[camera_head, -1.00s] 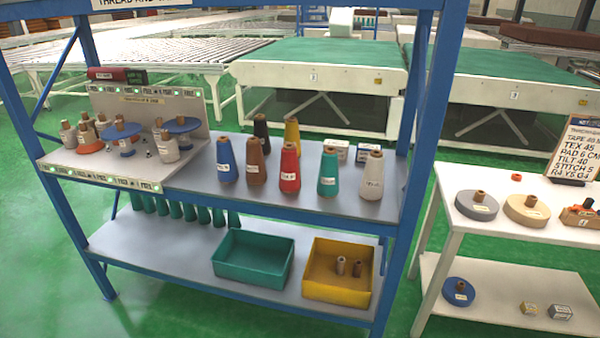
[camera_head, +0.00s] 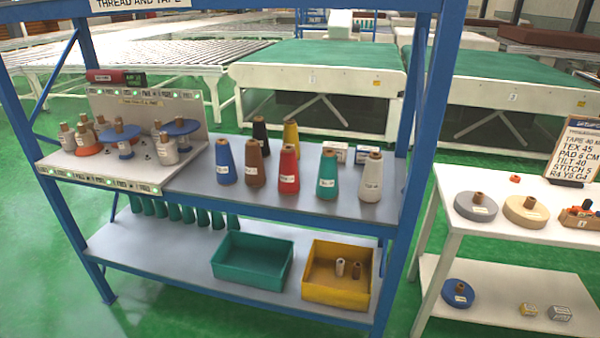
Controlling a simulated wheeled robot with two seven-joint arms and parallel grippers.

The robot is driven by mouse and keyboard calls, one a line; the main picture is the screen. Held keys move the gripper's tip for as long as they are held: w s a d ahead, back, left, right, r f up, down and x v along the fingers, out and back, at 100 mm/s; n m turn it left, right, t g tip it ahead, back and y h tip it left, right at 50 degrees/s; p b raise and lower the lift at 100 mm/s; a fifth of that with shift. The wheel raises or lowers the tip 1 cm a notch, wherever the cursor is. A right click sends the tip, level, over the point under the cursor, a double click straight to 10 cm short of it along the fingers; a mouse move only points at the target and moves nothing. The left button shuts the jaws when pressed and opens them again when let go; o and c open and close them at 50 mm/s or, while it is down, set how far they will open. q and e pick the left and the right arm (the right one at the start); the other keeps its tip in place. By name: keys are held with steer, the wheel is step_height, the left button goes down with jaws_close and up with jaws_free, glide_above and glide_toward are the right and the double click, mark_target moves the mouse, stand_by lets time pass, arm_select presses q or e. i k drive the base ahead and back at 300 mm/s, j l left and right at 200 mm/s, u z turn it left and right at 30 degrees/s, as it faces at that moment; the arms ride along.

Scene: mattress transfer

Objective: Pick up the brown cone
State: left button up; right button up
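The brown cone (camera_head: 254,164) stands upright on the upper shelf (camera_head: 215,197) of the blue rack. It is in the front row, between the blue cone (camera_head: 225,163) on its left and the red cone (camera_head: 288,170) on its right. It has a small white label. The black cone (camera_head: 261,137) stands just behind it. Neither of my grippers is in the head view.
A teal cone (camera_head: 327,175) and a white cone (camera_head: 371,178) stand further right, a yellow cone (camera_head: 291,136) behind. A spool stand (camera_head: 150,105) fills the shelf's left. Blue posts (camera_head: 416,150) frame the rack. A teal bin (camera_head: 252,260) and yellow bin (camera_head: 336,273) sit below.

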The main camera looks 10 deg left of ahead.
mark_target(255, 176)
steer(key=j+u, duration=0.15)
steer(key=j, duration=0.55)
steer(key=i+j+u, duration=0.15)
steer(key=j, duration=0.55)
steer(key=k, duration=0.05)
